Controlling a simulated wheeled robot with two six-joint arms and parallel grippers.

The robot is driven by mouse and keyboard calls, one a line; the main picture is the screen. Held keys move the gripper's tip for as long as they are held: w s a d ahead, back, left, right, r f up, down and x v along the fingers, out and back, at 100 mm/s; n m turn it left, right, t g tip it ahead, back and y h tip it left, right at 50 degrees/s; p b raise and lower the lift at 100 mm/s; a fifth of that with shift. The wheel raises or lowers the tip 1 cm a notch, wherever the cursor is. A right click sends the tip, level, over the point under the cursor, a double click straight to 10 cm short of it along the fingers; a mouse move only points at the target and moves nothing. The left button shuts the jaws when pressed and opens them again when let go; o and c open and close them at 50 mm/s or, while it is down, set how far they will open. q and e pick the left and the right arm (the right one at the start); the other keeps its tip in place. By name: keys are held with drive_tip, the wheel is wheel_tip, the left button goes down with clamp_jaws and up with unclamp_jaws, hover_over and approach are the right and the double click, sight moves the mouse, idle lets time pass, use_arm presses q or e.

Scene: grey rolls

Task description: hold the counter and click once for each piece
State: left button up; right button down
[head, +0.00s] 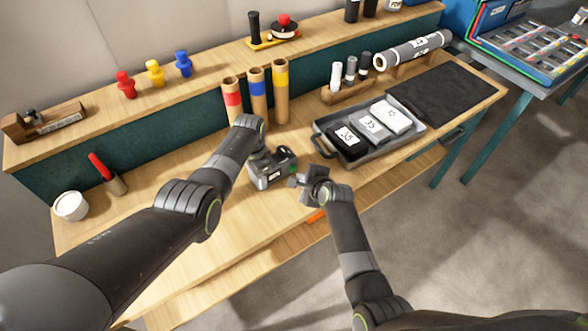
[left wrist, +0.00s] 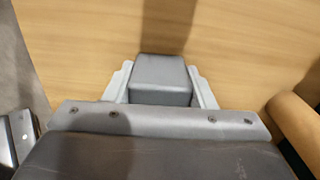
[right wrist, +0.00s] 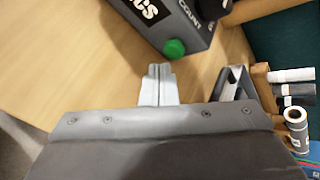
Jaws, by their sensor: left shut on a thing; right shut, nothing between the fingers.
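The counter (head: 275,172) is a dark grey box with a green button, standing near the middle of the bench. My left gripper (head: 262,152) is shut on it from the back left; in the left wrist view its fingers flank a grey block, part of the counter (left wrist: 162,78). My right gripper (head: 303,182) is shut and empty, just right of the counter and apart from it. In the right wrist view the counter (right wrist: 170,20) shows "PCS" and "COUNT" lettering, with the green button (right wrist: 174,48) just beyond the shut fingertips (right wrist: 158,75).
A grey tray (head: 322,140) with black, grey and white labelled blocks stands to the right. Red, blue and yellow-banded tubes (head: 257,95) stand behind. A dark mat (head: 435,92) and a grey roll (head: 412,50) lie further right.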

drive_tip(key=shift+s+d, duration=0.7)
drive_tip(key=shift+s, duration=0.35)
drive_tip(key=shift+s+d, duration=0.7)
drive_tip(key=shift+s, duration=0.3)
idle(1.3)
drive_tip(key=s+d, duration=0.2)
drive_tip(key=s, duration=0.1)
drive_tip(key=shift+s, duration=0.1)
drive_tip(key=shift+w+a, duration=0.8)
drive_tip(key=shift+w, duration=0.45)
drive_tip(key=shift+w+a, duration=0.8)
drive_tip(key=shift+w, duration=0.4)
drive_tip(key=shift+w+a, duration=0.8)
drive_tip(key=shift+w, duration=0.45)
drive_tip(key=shift+w+a, duration=0.25)
drive_tip(key=shift+w, duration=0.1)
